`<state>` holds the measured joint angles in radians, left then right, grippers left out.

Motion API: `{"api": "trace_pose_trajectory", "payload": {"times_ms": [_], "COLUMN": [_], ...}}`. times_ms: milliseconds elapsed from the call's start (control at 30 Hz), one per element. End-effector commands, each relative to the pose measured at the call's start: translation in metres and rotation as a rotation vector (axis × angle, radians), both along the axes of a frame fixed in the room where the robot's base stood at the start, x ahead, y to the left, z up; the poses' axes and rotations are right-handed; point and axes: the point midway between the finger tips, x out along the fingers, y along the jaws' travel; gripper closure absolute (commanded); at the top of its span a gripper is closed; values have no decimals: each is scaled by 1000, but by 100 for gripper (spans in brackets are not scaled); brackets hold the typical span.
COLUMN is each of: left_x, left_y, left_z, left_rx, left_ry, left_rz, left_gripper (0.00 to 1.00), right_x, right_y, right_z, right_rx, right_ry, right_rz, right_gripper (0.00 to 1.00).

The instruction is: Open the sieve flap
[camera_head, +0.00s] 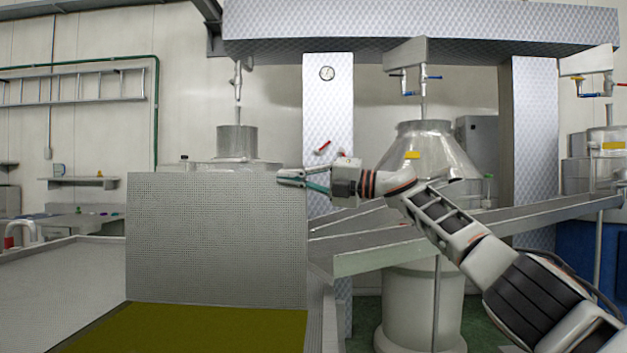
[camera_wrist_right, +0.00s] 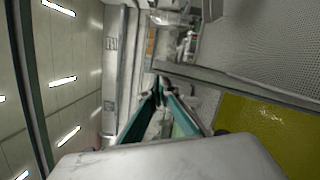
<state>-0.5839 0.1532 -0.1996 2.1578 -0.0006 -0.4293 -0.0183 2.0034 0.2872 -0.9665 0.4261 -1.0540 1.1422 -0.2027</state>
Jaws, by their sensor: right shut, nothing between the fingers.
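The sieve flap (camera_head: 215,240) is a grey perforated plate. In the head view it stands upright, raised at the back of an opening with yellow-green oil (camera_head: 185,330) in it. In the wrist view a perforated grey surface (camera_wrist_right: 275,40) fills the upper right, beside the oil (camera_wrist_right: 262,130). My right gripper (camera_head: 281,177) is at the plate's upper right corner. Its fingers are shut with nothing between them; the head view does not show clearly whether they touch the plate. The teal fingers also show in the wrist view (camera_wrist_right: 160,92). My left gripper is not in view.
A sloping metal chute (camera_head: 385,250) runs behind and right of the plate. A flat grey surface (camera_head: 50,285) lies left of the oil.

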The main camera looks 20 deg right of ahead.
Motion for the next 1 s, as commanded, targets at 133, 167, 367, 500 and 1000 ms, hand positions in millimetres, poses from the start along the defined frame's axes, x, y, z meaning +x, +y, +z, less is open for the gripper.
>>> {"api": "trace_pose_trajectory", "payload": {"times_ms": [133,167,367,500,1000], "left_x": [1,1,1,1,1], "left_y": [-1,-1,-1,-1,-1], "left_z": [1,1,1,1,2], "left_rx": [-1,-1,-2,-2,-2], "left_ry": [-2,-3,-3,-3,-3], "left_rz": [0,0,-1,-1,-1], "left_gripper": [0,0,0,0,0], "right_x": [-6,-8,-24,-38,-60], "right_y": [-12,-14,-40,-64,-98], "right_z": [-1,-2,-5,-7,-10], "right_rx": [-1,-1,-2,-1,0], "right_ry": [-2,-1,-1,-2,-1], "right_rz": [-1,-1,-3,-3,-1], "right_gripper": [100,100,100,100,100]}}
